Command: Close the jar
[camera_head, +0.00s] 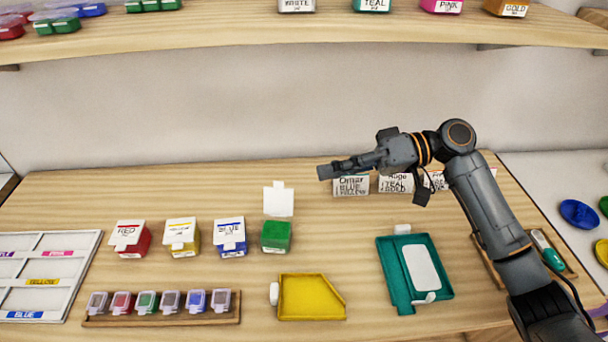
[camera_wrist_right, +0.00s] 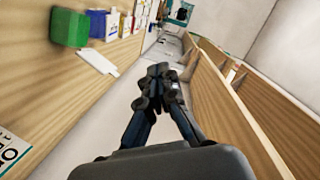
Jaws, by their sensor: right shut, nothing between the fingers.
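A green jar (camera_head: 276,237) stands on the wooden table, and its white lid (camera_head: 278,200) is open, standing up at its back edge. In the right wrist view, the green jar (camera_wrist_right: 70,28) is at the upper left, with the white lid (camera_wrist_right: 97,61) sticking out from it. My right gripper (camera_head: 324,172) is shut and empty, in the air to the right of the lid and apart from it. Its closed fingers also show in the wrist view (camera_wrist_right: 160,72). My left gripper is not in view.
Red (camera_head: 130,240), yellow (camera_head: 182,238) and blue (camera_head: 230,238) jars with closed lids stand left of the green jar. A rack of small jars (camera_head: 160,320), a yellow tray (camera_head: 312,315) and a teal tray (camera_head: 393,275) lie in front. A shelf (camera_head: 230,32) hangs above.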

